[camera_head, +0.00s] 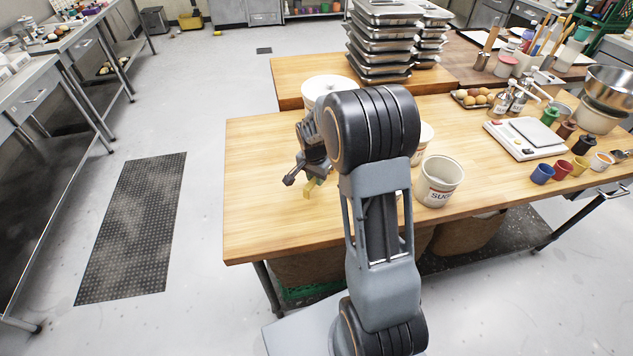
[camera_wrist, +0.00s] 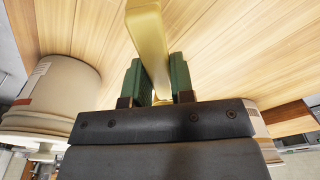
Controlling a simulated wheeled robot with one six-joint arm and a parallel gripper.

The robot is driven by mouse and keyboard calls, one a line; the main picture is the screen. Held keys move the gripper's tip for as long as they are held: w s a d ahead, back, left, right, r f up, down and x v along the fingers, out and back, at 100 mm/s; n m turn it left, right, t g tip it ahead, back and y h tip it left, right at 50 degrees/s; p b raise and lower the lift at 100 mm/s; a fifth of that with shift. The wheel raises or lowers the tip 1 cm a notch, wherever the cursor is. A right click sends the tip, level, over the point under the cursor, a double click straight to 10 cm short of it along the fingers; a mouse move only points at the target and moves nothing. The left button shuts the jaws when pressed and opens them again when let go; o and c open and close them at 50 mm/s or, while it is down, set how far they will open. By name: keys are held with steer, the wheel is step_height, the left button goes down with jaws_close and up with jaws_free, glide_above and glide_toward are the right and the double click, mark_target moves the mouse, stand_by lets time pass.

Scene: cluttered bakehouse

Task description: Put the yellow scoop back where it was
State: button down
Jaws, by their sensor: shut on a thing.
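The yellow scoop (camera_wrist: 148,45) is held between the two green-padded fingers of my gripper (camera_wrist: 160,82) in the wrist view. It extends away from the fingers over the wooden table. In the head view, my gripper (camera_head: 306,178) is above the left part of the table (camera_head: 262,165), and a bit of the yellow scoop (camera_head: 309,189) shows below it. My arm hides part of the scene behind it. Whether the scoop touches the table I cannot tell.
A white tub marked with letters (camera_head: 438,182) stands right of my arm. A white bucket (camera_head: 326,88) stands behind my gripper, partly hidden. Stacked metal trays (camera_head: 382,45) are at the back. A scale (camera_head: 524,140) and small coloured cups stand right. The table's left part is clear.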

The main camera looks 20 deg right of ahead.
steer(key=shift+w+d+f, duration=0.1)
steer(key=shift+w+f, duration=0.2)
steer(key=shift+f, duration=1.65)
steer(key=shift+f, duration=0.15)
steer(key=c, duration=1)
jaws_free()
